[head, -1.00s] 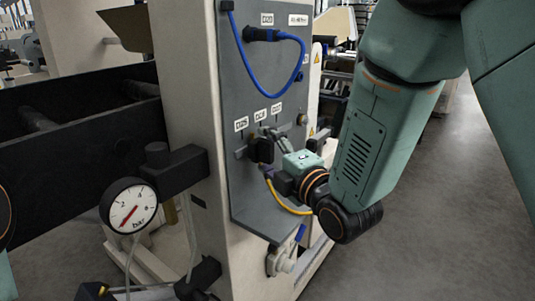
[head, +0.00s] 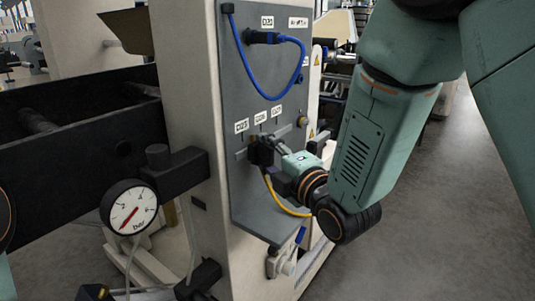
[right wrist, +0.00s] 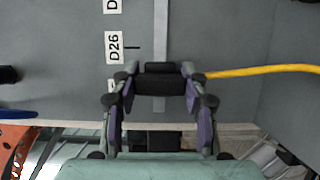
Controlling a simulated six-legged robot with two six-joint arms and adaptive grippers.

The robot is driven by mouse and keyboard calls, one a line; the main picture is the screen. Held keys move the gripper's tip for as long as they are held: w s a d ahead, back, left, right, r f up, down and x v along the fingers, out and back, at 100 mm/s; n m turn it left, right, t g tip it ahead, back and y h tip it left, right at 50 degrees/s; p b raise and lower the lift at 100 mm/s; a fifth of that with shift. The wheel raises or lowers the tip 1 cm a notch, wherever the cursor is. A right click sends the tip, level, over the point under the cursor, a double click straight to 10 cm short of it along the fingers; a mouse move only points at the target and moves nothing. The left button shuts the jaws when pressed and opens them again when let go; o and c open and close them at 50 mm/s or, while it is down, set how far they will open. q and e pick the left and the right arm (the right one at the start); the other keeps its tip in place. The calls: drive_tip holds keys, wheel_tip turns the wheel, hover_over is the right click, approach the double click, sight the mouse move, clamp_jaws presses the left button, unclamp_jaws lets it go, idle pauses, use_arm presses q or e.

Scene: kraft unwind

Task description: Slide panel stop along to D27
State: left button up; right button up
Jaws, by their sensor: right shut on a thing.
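The panel stop (right wrist: 158,82) is a black block on a light rail (right wrist: 160,35) on the grey panel (head: 245,90). My right gripper (right wrist: 160,86) is shut on it, with a finger on each side in the right wrist view. In the head view the stop (head: 261,153) sits below the labels, and the right gripper (head: 277,146) reaches it from the right. The D26 label (right wrist: 114,46) is just above the stop's level in the wrist view. A lower label (right wrist: 112,88) is partly hidden behind a finger. My left gripper is not in view.
A yellow cable (right wrist: 260,70) runs close beside the gripper. A blue cable (head: 300,60) loops higher on the panel. A pressure gauge (head: 128,208) stands to the left. The floor (head: 430,220) at right is open.

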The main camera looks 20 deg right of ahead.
sight(280, 132)
clamp_jaws()
drive_tip(key=w+d, duration=0.1)
drive_tip(key=d, duration=0.1)
drive_tip(key=w+d, duration=0.2)
drive_tip(key=w+d+p, duration=0.1)
drive_tip(key=w+d, duration=0.1)
drive_tip(key=shift+w+d+r, duration=0.1)
drive_tip(key=shift+d+r, duration=0.1)
drive_tip(key=shift+d, duration=0.15)
drive_tip(key=shift+w+d+f, duration=0.15)
drive_tip(key=shift+w+d, duration=0.25)
drive_tip(key=shift+d, duration=0.05)
drive_tip(key=o, duration=1.3)
unclamp_jaws()
drive_tip(key=shift+s+a, duration=0.1)
